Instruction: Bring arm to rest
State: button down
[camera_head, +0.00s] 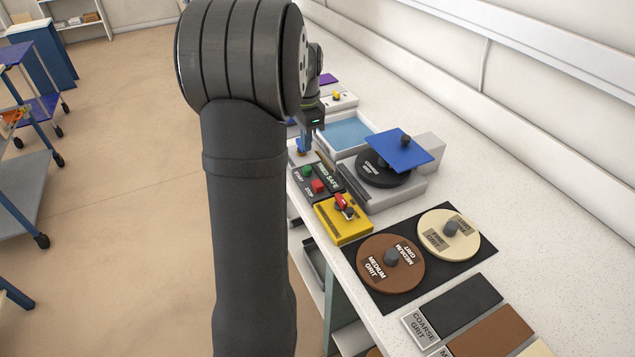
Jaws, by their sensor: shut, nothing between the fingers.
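My gripper (303,146) shows behind my large dark arm link, near the front edge of the white bench (520,222). It is shut and holds nothing. It points down beside the control panel (318,178) with its green and red buttons. My arm hides part of the area around it, and the fingertips are small in the picture.
A blue plate (398,149) lies over a black grit disc (380,172) on a grey machine. A yellow box (344,218) with a red switch stands nearer. Brown (390,270) and cream (460,236) discs lie on a black mat (410,297). Open floor lies left.

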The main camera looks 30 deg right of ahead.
jog(key=shift+r, duration=0.4)
jog(key=shift+f, duration=0.1)
